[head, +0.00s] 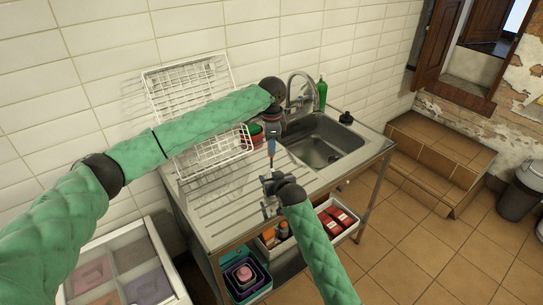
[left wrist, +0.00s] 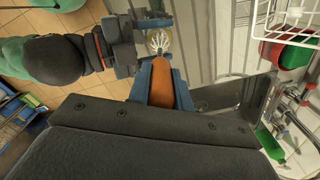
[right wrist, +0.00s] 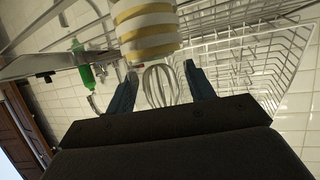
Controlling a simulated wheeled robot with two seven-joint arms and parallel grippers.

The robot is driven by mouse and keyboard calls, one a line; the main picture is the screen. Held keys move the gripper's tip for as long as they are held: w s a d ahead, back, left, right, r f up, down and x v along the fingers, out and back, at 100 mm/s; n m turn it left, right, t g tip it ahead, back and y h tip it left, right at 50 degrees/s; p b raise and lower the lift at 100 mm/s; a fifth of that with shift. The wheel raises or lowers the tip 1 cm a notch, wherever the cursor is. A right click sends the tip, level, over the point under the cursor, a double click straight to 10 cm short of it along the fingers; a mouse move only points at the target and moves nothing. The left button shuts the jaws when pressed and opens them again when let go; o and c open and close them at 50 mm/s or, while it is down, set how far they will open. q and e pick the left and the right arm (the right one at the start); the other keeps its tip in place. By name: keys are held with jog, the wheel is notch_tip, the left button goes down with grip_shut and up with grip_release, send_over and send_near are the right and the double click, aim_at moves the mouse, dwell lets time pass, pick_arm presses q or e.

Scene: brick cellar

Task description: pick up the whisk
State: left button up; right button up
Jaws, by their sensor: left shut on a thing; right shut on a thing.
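The whisk shows in the left wrist view, with an orange handle (left wrist: 162,84) and pale wires (left wrist: 160,42) pointing away from that camera. My left gripper (left wrist: 162,80) is shut on the handle; it also shows in the head view (head: 271,150), above the counter. The whisk wires show again in the right wrist view (right wrist: 160,84), beside a yellow-and-white striped cup (right wrist: 146,30). I cannot tell whether the wire tips are inside the cup.
A white wire dish rack (head: 189,90) stands at the wall. The sink (head: 325,140), tap (head: 292,85) and green bottle (head: 322,93) are to the right. The ribbed drainboard (head: 220,205) is mostly clear. Bins and boxes (head: 245,277) sit below the counter.

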aim_at(272, 157)
pick_arm(q)
notch_tip(272, 157, up, 12)
jog(key=shift+f, duration=0.15)
jog(key=shift+w+a+r, duration=0.15)
jog(key=shift+a+r, duration=0.05)
jog(key=shift+r, duration=0.3)
jog(key=shift+w+a+r, duration=0.1)
jog(key=shift+a+r, duration=0.05)
jog(key=shift+r, duration=0.3)
jog(key=f, duration=0.4)
jog(key=shift+s+d+f, duration=0.2)
jog(key=shift+s+f, duration=0.1)
jog(key=shift+s, duration=0.05)
jog(key=shift+w+d+f, duration=0.1)
jog(key=shift+d+f, duration=0.1)
jog(key=shift+a+f, duration=0.1)
jog(key=shift+f, duration=6.8)
jog(key=shift+f, duration=0.1)
